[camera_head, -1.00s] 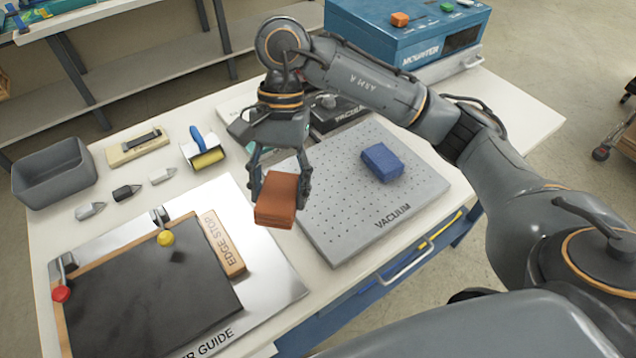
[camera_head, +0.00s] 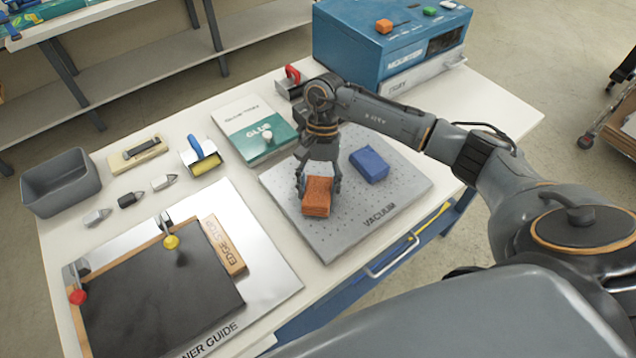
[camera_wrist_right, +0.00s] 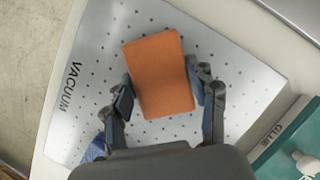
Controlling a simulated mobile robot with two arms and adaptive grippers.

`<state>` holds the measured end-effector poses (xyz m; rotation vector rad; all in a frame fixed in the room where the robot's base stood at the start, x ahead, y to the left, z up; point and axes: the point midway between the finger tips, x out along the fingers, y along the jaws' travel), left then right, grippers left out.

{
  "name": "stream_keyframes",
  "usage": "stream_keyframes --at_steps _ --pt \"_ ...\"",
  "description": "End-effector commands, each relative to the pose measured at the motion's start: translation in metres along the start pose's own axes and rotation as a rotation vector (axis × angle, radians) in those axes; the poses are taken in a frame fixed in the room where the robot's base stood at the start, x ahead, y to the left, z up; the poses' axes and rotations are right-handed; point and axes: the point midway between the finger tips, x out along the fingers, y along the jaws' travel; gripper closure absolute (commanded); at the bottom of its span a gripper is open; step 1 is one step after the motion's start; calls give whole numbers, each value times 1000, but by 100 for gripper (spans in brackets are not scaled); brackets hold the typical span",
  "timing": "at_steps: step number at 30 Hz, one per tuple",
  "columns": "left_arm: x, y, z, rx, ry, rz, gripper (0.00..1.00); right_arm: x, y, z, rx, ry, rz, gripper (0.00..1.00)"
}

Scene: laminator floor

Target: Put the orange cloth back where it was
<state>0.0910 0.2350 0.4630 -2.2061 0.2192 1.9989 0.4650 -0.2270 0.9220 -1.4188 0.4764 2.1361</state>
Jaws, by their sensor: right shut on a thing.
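The orange cloth (camera_head: 317,197) is a folded block held in my right gripper (camera_head: 318,186), over the left part of the perforated grey vacuum plate (camera_head: 345,226). In the right wrist view the cloth (camera_wrist_right: 160,75) sits between the two fingers of the right gripper (camera_wrist_right: 165,92), with the plate (camera_wrist_right: 225,95) beneath it. I cannot tell whether the cloth touches the plate. A blue cloth (camera_head: 370,165) lies on the plate to the right of the orange one. My left gripper is not in view.
A green-and-white glue box (camera_head: 262,135) stands behind the plate. A blue machine (camera_head: 385,45) is at the back right. The guide board with a black sheet (camera_head: 160,290) and the edge stop (camera_head: 224,245) lie at the left. A grey bin (camera_head: 62,190) stands at the far left.

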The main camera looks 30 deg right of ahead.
Motion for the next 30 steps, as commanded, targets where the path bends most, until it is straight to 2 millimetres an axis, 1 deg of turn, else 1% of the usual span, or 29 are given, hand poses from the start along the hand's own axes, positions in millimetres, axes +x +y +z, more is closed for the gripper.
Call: stream_keyframes --at_steps 1,2,9,14,15,17,18,26,30 --pt "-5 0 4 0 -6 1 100 1 0 0 1 -1 0 72" --pt "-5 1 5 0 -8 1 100 3 0 -1 1 0 0 72" --pt "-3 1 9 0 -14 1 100 5 0 -2 0 1 -1 72" --pt "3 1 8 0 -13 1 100 9 0 -4 0 2 -1 72" --pt "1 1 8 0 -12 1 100 7 0 -4 0 2 -1 36" --pt "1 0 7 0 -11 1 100 7 0 -3 0 2 -1 24" --pt "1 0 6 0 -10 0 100 7 0 -3 0 2 -1 20" --pt "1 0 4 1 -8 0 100 7 0 -3 0 1 -1 20" --pt "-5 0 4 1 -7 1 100 3 0 -1 0 1 -1 20"
